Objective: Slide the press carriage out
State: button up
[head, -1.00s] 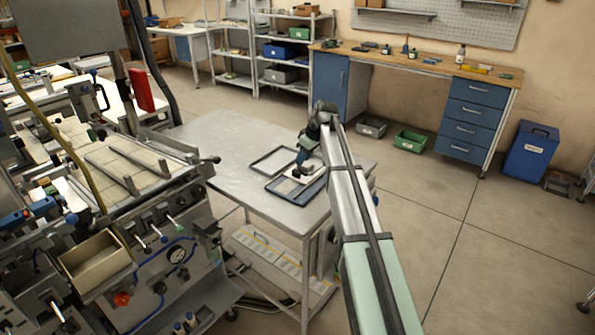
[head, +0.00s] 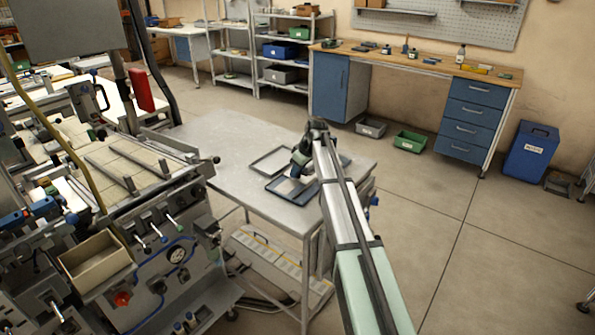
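The press (head: 170,250) stands at the left, a grey machine with levers, knobs and a gauge. On its top is a pale tiled bed with two metal bars (head: 112,172). I cannot tell for sure which part is the carriage. My gripper (head: 295,176) is well to the right of the press, low over the grey metal table, above a dark-rimmed tray. It is apart from the press. It is small and partly hidden by my arm, so its fingers and anything between them cannot be made out.
The grey table (head: 215,150) carries two shallow trays, one flat tray (head: 271,160) left of my gripper. An open beige bin (head: 95,265) hangs on the press front. A yellow cable crosses the press. Floor to the right is clear up to the workbench (head: 420,65).

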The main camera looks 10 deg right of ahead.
grip_shut()
jog(key=s+a, duration=0.5)
jog(key=shift+s, duration=0.3)
jog(key=shift+a+f, duration=0.1)
jog(key=shift+a, duration=0.05)
jog(key=shift+o, duration=0.4)
grip_release()
jog(key=shift+s, duration=0.1)
jog(key=shift+o, duration=0.3)
